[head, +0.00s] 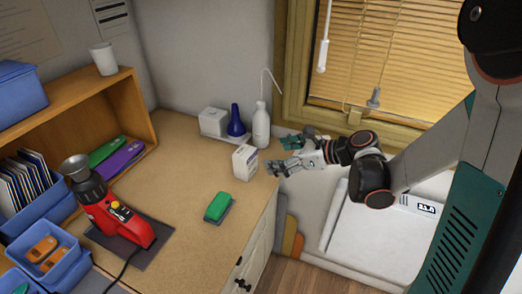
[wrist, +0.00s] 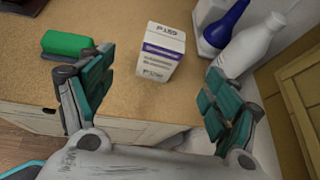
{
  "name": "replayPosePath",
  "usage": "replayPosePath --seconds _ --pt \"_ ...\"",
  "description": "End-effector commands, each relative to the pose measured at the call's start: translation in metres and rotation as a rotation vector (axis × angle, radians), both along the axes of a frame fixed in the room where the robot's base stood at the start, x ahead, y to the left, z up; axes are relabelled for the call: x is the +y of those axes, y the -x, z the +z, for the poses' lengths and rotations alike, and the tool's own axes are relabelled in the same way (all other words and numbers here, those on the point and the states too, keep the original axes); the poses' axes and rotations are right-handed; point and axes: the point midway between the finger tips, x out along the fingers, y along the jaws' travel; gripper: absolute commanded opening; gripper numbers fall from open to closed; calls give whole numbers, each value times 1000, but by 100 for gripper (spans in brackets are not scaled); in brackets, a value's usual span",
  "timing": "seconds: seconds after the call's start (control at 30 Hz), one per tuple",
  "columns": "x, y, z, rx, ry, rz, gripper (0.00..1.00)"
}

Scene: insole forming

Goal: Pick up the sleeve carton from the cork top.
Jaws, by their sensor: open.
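The sleeve carton (head: 245,162) is a small white box with a purple band and dark print, standing upright on the cork top (head: 180,165) near its right edge. In the wrist view the carton (wrist: 160,52) stands ahead of my gripper, between the lines of the two fingers but beyond their tips. My gripper (head: 288,155) is at the right edge of the cork top, to the right of the carton and apart from it. In the wrist view my gripper (wrist: 155,85) is open and empty, its green-padded fingers spread wide.
A white bottle (head: 261,125), a blue funnel-shaped item (head: 236,121) and a white box (head: 213,121) stand behind the carton. A green block (head: 218,206) lies in front of it. A red heat tool (head: 115,215) is at left. Cork between them is clear.

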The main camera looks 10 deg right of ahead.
Motion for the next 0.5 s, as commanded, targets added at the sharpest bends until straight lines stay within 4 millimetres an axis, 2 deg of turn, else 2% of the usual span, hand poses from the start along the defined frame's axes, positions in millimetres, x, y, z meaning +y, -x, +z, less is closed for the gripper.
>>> replayPosePath --seconds 0.1,0.23,0.5 --pt "4 -2 3 9 -89 -3 82" --pt "13 -7 1 10 -116 0 82" --pt "49 -36 -19 10 -113 1 82"
